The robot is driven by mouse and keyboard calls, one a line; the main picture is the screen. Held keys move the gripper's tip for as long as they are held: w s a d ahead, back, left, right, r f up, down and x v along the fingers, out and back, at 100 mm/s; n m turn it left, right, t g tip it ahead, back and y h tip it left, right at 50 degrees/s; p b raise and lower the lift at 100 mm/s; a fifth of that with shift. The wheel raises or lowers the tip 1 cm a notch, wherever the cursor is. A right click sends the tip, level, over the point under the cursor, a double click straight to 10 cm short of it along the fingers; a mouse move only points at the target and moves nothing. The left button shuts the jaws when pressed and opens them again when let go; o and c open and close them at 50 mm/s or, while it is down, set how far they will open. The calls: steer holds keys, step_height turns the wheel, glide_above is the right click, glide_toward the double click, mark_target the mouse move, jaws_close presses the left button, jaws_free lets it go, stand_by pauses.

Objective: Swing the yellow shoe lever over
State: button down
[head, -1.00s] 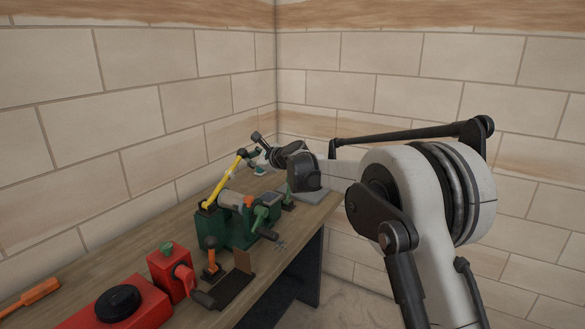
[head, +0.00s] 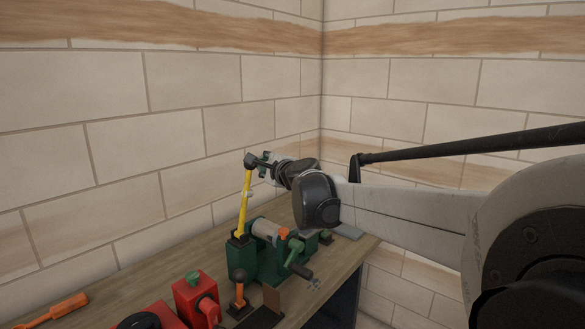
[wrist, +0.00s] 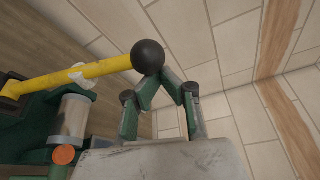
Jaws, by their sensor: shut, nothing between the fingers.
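The yellow lever (head: 243,207) stands nearly upright on the green machine (head: 242,262), with a black ball knob at its top. In the wrist view the lever (wrist: 103,68) runs from the left edge to the knob (wrist: 148,57) near the middle. My gripper (head: 266,165) is at the knob, on its right side in the head view. In the wrist view its green fingers (wrist: 168,73) meet at the tips, shut and empty, right beside the knob. They seem to touch it, but the knob partly overlaps the tips. The lever is not between the fingers.
Brick walls rise behind.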

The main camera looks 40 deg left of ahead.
steer(key=shift+s+a+r, duration=0.1)
steer(key=shift+s+r, duration=0.1)
steer(key=shift+s, duration=0.55)
steer(key=shift+s+r, duration=0.2)
steer(key=shift+s, duration=0.5)
steer(key=shift+s, duration=0.1)
